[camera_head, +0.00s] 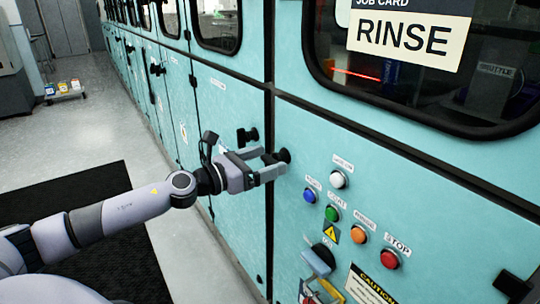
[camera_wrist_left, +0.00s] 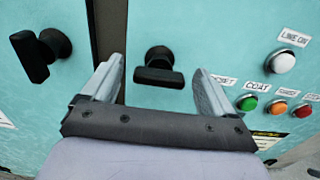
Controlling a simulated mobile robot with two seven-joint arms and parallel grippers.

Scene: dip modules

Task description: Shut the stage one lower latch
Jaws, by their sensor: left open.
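My left gripper (camera_head: 281,165) is open at the teal cabinet, with its fingers reaching toward a black latch (camera_head: 285,156) beside the dark door seam. In the left wrist view this latch (camera_wrist_left: 158,75) has a roughly level bar handle and lies between and beyond the open fingertips (camera_wrist_left: 158,85). I cannot tell whether the fingers touch it. A second black latch (camera_head: 247,136) sits left of the seam. It also shows in the left wrist view (camera_wrist_left: 40,55), with its bar steeply tilted. No label readable here tells which is the stage one lower latch. My right gripper is out of view.
Coloured push buttons, including a white one (camera_head: 338,179) and a red one (camera_head: 390,259), stand out right of the gripper. A blue-grey switch handle (camera_head: 318,261) is below them. Another black latch (camera_head: 512,285) is at lower right. A dark mat (camera_head: 110,240) covers the floor.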

